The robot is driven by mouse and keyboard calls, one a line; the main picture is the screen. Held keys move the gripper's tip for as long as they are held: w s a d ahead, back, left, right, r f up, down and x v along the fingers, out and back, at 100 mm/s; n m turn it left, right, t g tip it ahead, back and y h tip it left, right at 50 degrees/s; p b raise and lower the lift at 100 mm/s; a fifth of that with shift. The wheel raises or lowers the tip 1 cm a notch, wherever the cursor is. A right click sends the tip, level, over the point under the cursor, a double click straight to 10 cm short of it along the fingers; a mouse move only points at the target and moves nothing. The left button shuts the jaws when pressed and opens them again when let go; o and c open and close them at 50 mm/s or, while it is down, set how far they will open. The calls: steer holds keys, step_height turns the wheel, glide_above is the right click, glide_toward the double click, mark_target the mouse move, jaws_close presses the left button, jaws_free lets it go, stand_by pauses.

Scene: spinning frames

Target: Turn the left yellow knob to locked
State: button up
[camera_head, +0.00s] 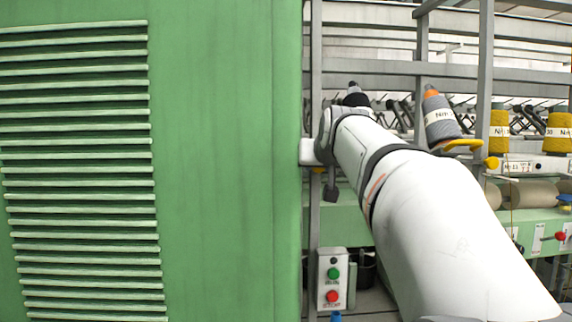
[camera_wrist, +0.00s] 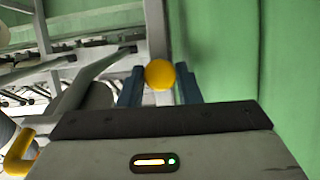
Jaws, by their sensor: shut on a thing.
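The left yellow knob (camera_wrist: 159,75) is a round ball in the wrist view. It sits between the two blue fingers of my gripper (camera_wrist: 160,88), which is shut on it. In the head view my arm and wrist cover most of this spot, and the knob and fingers cannot be made out clearly there. A yellow handle (camera_wrist: 18,152) also shows at the lower left of the wrist view. The left knob's locked or unlocked marking is not visible.
A large green cabinet (camera_head: 225,150) with slats fills the left, close beside my wrist. A grey post (camera_head: 315,60) stands by it. A grey yarn cone (camera_head: 440,125) and yellow spools (camera_head: 558,130) stand at right. A button box (camera_head: 332,280) is below.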

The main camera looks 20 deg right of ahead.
stand_by(0.4)
steer(key=o, duration=0.7)
steer(key=shift+o, duration=1.3)
steer(key=shift+d, duration=0.15)
steer(key=shift+s+r, duration=0.1)
steer(key=shift+s, duration=0.05)
